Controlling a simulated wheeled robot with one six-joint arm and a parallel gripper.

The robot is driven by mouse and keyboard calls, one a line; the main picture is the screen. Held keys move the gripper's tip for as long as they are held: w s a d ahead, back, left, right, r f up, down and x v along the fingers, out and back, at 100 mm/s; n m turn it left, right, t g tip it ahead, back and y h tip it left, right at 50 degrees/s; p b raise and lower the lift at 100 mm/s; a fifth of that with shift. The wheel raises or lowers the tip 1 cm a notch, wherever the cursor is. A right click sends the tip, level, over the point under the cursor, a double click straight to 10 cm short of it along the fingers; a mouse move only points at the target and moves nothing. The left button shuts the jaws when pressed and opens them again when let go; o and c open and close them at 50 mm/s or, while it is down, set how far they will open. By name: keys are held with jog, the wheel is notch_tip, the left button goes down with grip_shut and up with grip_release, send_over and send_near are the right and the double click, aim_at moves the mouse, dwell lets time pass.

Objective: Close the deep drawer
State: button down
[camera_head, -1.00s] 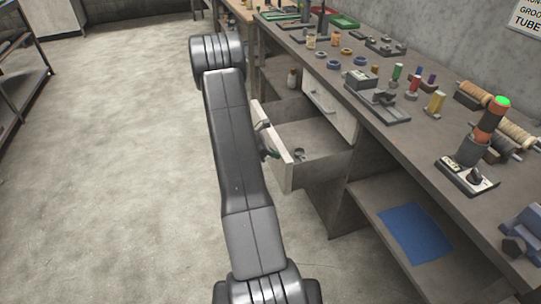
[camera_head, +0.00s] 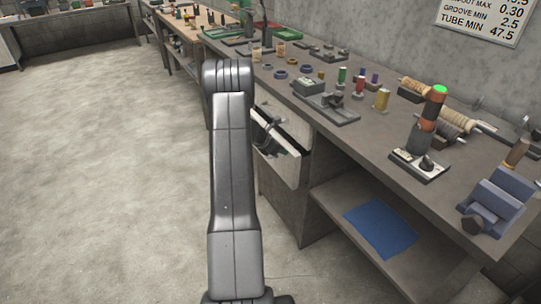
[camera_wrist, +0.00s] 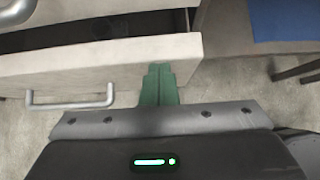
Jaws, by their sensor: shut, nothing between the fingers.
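The deep drawer (camera_head: 277,165) has a pale front and sits under the bench, below another pale drawer front (camera_head: 290,119). In the wrist view the drawer front (camera_wrist: 110,70) runs across the upper half, with a metal bar handle (camera_wrist: 70,105) at left. A dark gap behind its top edge shows it is partly open. My gripper's green fingers (camera_wrist: 158,80) are shut and empty, with their tips at the drawer front, right of the handle; I cannot tell whether they touch. In the head view my gripper (camera_head: 268,132) is small and dark beside the drawer, partly hidden by my arm.
The workbench (camera_head: 400,150) holds spools, tools and small parts. A blue sheet (camera_head: 381,228) lies on the open lower shelf right of the drawers. The concrete floor (camera_head: 110,180) to the left is clear. A sign (camera_head: 485,18) hangs on the wall.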

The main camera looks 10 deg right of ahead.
jog(key=shift+w+d, duration=0.2)
jog(key=shift+d, duration=0.5)
